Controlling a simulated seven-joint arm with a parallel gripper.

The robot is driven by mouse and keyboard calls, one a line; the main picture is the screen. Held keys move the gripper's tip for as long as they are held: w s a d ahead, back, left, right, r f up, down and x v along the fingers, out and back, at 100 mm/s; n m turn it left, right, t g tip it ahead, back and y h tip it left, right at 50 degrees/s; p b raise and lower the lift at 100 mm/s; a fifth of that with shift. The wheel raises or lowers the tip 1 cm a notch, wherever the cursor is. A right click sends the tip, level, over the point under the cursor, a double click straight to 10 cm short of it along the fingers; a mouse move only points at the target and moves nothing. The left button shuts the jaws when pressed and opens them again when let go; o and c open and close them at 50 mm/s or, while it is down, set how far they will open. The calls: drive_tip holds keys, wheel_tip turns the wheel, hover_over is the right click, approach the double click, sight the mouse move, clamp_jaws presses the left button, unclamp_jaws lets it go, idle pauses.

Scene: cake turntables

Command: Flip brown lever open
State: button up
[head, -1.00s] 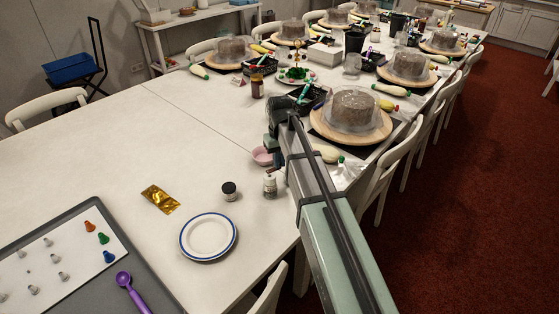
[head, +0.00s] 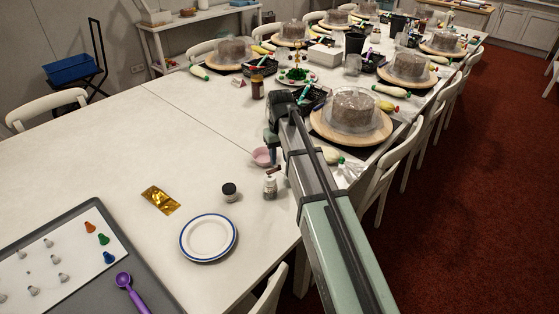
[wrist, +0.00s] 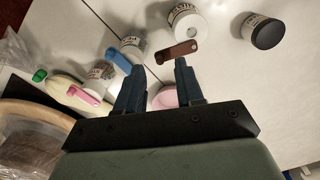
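The brown lever (wrist: 178,52) shows in the wrist view as a flat reddish-brown tab at the lower edge of a white-topped jar (wrist: 187,22). My gripper (wrist: 160,64) is open, with its two dark blue fingers apart and nothing visible between them. The right fingertip lies just below the brown lever in the picture; I cannot tell whether they touch. A blue lever (wrist: 118,60) is beyond the left finger, and a pink lever (wrist: 85,95) is further left, each by its own jar. In the head view my arm hides part of this area, and a small white jar (head: 270,188) stands beside it.
A dark-lidded jar (wrist: 265,32) stands to the right in the wrist view. A pink bowl (wrist: 166,98) is partly behind the fingers. A green-capped piping bag (wrist: 55,88) lies at left. In the head view, a covered cake turntable (head: 378,130) is close right of my arm.

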wheel_tip(320, 180, up, 12)
drive_tip(key=shift+f, duration=0.25)
idle(0.4)
